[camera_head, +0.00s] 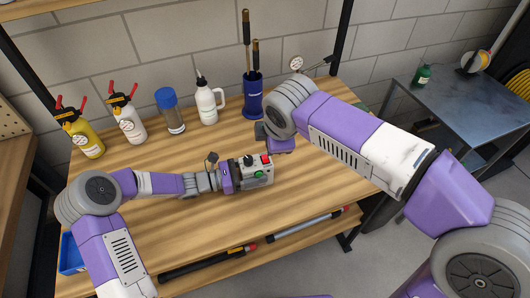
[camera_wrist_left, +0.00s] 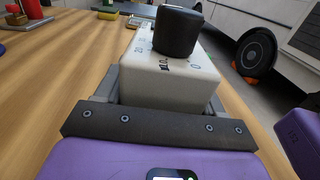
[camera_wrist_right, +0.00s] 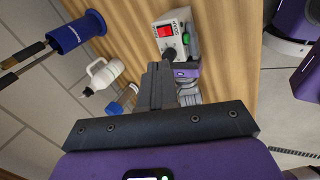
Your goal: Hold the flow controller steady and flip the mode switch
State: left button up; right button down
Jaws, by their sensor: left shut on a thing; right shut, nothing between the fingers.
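The flow controller is a small pale grey box (camera_head: 259,174) above the wooden table, with a black knob, a red rocker switch (camera_head: 266,159) and a green button (camera_head: 258,175). My left gripper (camera_head: 243,177) is shut on its left end. In the left wrist view the box (camera_wrist_left: 168,78) sits between the fingers, its black knob (camera_wrist_left: 177,32) on top. My right gripper (camera_head: 262,131) is shut and empty, behind the controller. In the right wrist view, its closed fingers (camera_wrist_right: 160,72) point towards the box face with the red switch (camera_wrist_right: 165,31); contact is not clear.
Along the back stand a yellow bottle (camera_head: 84,138), a white bottle (camera_head: 131,126), a blue-capped jar (camera_head: 170,112), a white jug (camera_head: 207,103) and a blue tool cup (camera_head: 253,100). A pressure gauge (camera_head: 296,63) is behind my right arm. The front tabletop is clear.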

aim_at(264, 156)
jog(key=shift+s+r+n, duration=0.15)
jog(key=shift+s+n, duration=0.2)
jog(key=shift+n, duration=0.35)
jog(key=shift+w, duration=0.1)
jog(key=x, duration=1.4)
jog(key=shift+w, duration=0.1)
